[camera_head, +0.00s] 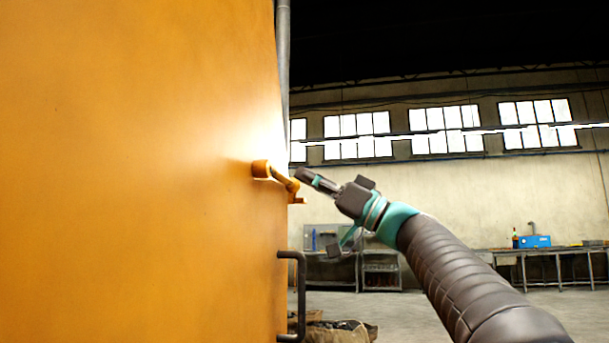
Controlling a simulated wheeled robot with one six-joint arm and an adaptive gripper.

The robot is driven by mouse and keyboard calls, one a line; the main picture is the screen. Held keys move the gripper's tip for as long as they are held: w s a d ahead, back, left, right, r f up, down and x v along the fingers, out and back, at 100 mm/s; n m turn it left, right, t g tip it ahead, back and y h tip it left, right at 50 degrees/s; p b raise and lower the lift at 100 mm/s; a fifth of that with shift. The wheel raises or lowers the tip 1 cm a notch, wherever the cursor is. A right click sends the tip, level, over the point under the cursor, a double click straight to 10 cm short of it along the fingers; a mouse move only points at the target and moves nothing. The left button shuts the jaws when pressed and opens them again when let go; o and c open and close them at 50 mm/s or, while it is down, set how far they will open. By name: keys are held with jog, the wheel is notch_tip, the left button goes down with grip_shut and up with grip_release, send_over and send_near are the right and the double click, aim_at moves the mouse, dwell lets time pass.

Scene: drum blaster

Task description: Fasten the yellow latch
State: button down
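The yellow latch (284,181) sticks out from the right edge of the large orange-yellow panel (140,170). It has a round knob on the panel side and a short bent arm that slopes down to the right, past the edge. My gripper (316,218) is just right of the latch. One finger reaches up and left, its tip close to the latch; I cannot tell whether they touch. The other finger hangs lower, well apart from the first. The gripper is open, with nothing seen between its fingers.
A dark bar handle (299,295) is fixed to the panel edge below the latch. A grey vertical pipe (283,80) runs above it. Workbenches, one with a blue box (534,241), stand far back by the wall. The floor at the right is open.

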jog(key=shift+a+f, duration=0.15)
jog(key=shift+r+p, duration=0.3)
jog(key=shift+r, duration=0.1)
jog(key=s+d+f, duration=0.1)
jog(key=s+d, duration=0.1)
jog(key=d, duration=0.7)
jog(key=shift+d+f, duration=0.2)
jog(key=shift+f, duration=0.15)
